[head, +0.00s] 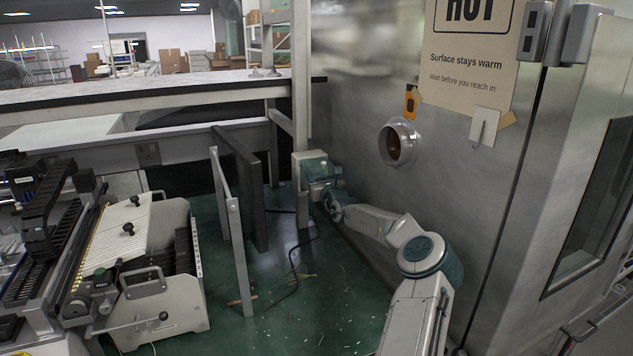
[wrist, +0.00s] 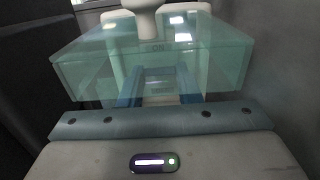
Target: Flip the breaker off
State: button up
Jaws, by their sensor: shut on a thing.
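The breaker box (head: 310,160) is a small pale box with a see-through green cover, mounted on the upright post in the middle of the head view. In the wrist view the green cover (wrist: 90,72) spreads across the upper half, with a white rounded knob (wrist: 146,18) above its middle. My gripper (wrist: 160,88) shows two blue fingers through the green cover, spread apart and closed on a part of the breaker box. Which part is between the fingertips is hard to make out. In the head view my gripper (head: 322,188) is right at the box.
A steel wall with a round port (head: 398,143) and a warm-surface sign (head: 470,60) stands close on the right. Upright panels (head: 240,190) stand left of the post. A bench machine (head: 140,265) is at the left. A dark cable (head: 292,262) lies on the green floor.

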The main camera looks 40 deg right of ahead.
jog(key=f+t+b, duration=0.1)
jog(key=t+b, duration=0.1)
jog(key=b, duration=0.2)
jog(key=f+t+h+b, duration=0.1)
jog(key=t+b, duration=0.2)
jog(key=b, duration=0.1)
jog(key=f+t+h+b, duration=0.1)
jog(key=t+b, duration=0.2)
jog(key=b, duration=0.2)
jog(key=shift+w+f, duration=0.25)
jog(key=shift+w, duration=0.1)
jog(key=shift+d+t+h+b, duration=0.1)
jog(key=shift+t+h+b, duration=0.2)
jog(key=shift+t+b, duration=0.1)
jog(key=o, duration=1)
